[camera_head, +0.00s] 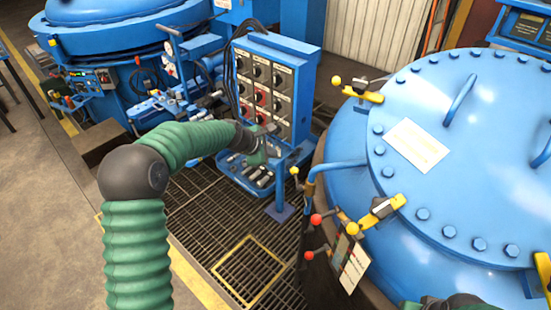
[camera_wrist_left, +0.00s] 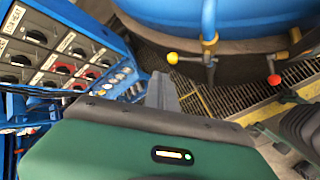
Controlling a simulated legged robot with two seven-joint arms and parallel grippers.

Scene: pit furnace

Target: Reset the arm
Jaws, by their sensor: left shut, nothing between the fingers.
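My left arm, in green ribbed sleeving, comes in from the lower left in the head view and bends at a dark elbow. My left gripper (camera_head: 268,150) is in front of the blue control panel (camera_head: 268,87) with its dark knobs, just above the lever console (camera_head: 250,178). In the left wrist view the grey fingers of the left gripper (camera_wrist_left: 161,90) are together and empty, with the panel (camera_wrist_left: 60,60) to their left. I cannot tell in the head view whether the gripper touches the console. My right gripper is not in view; only a green and dark bit shows at the lower right edge.
A large blue furnace vessel (camera_head: 450,150) with a bolted lid fills the right side. Red-ball levers (camera_head: 316,219) and yellow clamps (camera_head: 375,96) stick out on its left. Another blue vessel (camera_head: 120,40) stands at the back left. Grating (camera_head: 205,215) covers the floor between.

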